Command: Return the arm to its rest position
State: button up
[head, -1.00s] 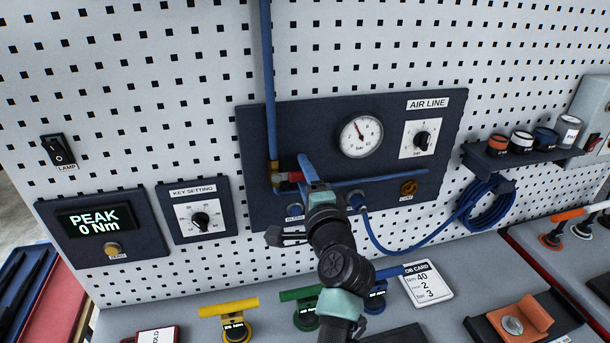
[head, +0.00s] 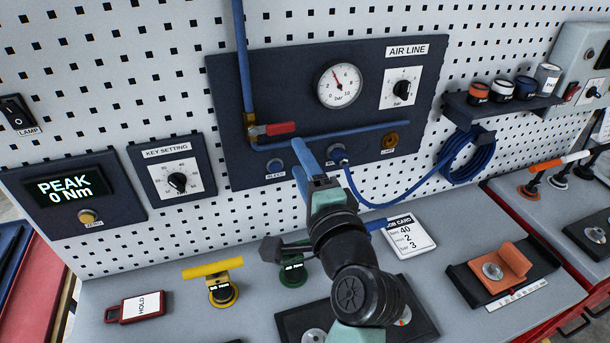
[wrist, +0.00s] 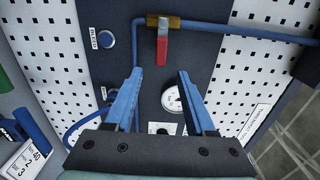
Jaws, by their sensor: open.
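My gripper (head: 301,158) has blue fingers and a teal and black wrist. In the head view it stands in front of the lower part of the AIR LINE panel (head: 228,92), apart from it as far as I can tell. In the wrist view the two fingers of my gripper (wrist: 160,80) are spread with nothing between them. My arm runs down to the bottom of the head view and hides part of the bench.
A gauge (head: 340,85), a blue hose (head: 365,199) and a coiled hose (head: 467,160) are near my gripper. The bench holds a yellow-handled tool (head: 222,284), a job card (head: 404,237), a red HOLD tag (head: 136,307) and an orange block (head: 499,265). Bare bench shows at left.

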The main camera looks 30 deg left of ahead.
jog(key=shift+v, duration=0.9)
jog(key=shift+r, duration=0.1)
jog(key=w+d+r+n+t+h, duration=0.1)
jog(key=d+r+n+t+h, duration=0.2)
jog(key=d+r, duration=0.45)
jog(key=d+r+n+t+h, duration=0.2)
jog(key=d+r+t, duration=0.25)
jog(key=r, duration=0.65)
jog(key=s+d+r+n+t+h, duration=0.1)
jog(key=s+d+r+t+h, duration=0.3)
jog(key=r, duration=0.4)
jog(key=s+d+r+n+t+h, duration=0.2)
jog(key=s+d+r+t+h, duration=0.2)
jog(key=s+d+r, duration=0.2)
notch_tip(320, 180, up, 2)
jog(key=shift+s+d+h, duration=0.15)
jog(key=shift+s+h, duration=0.2)
jog(key=shift+h, duration=0.05)
